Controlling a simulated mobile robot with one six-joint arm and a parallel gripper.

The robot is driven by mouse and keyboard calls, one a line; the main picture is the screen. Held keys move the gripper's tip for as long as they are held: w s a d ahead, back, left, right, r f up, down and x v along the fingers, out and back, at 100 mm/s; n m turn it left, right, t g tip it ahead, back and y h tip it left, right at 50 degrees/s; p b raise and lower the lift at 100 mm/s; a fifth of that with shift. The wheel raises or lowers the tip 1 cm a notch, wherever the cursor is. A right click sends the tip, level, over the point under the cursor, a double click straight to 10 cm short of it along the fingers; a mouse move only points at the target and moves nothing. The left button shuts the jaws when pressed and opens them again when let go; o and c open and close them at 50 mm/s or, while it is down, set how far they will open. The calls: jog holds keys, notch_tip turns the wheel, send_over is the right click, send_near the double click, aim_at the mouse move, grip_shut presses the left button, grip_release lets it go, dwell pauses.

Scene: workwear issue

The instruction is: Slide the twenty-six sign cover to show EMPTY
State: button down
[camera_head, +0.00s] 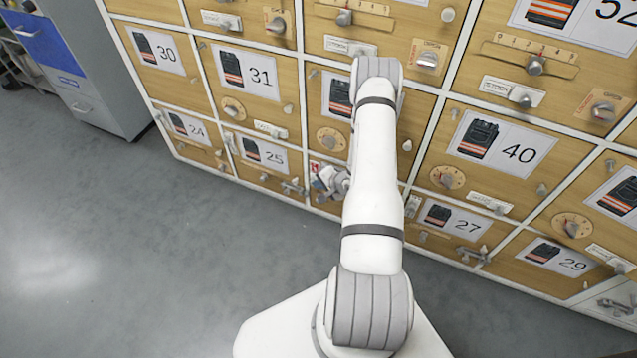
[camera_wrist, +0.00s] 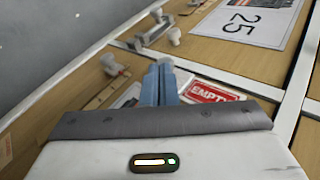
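My gripper (camera_head: 328,182) is at a low door between the doors numbered 25 and 27, partly hidden by my arm. In the wrist view, its two blue fingers (camera_wrist: 160,82) are together, pointing at the door front. I cannot see whether anything thin is between the tips. A red patch of the sign (camera_head: 314,168) also shows in the head view. The sign's cover cannot be clearly made out. The number twenty-six is hidden.
Door 25 (camera_head: 264,156) is on the left and door 27 (camera_head: 452,219) on the right. A grey knob (camera_wrist: 112,65) stands out left of my fingers in the wrist view. A metal latch (camera_wrist: 152,28) is beyond. The grey floor (camera_head: 130,240) at left is clear.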

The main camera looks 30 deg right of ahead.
jog(key=p+v, duration=0.5)
jog(key=v, duration=0.8)
jog(key=shift+s+d+r, duration=0.15)
jog(key=shift+s+r, duration=0.05)
jog(key=shift+r, duration=0.1)
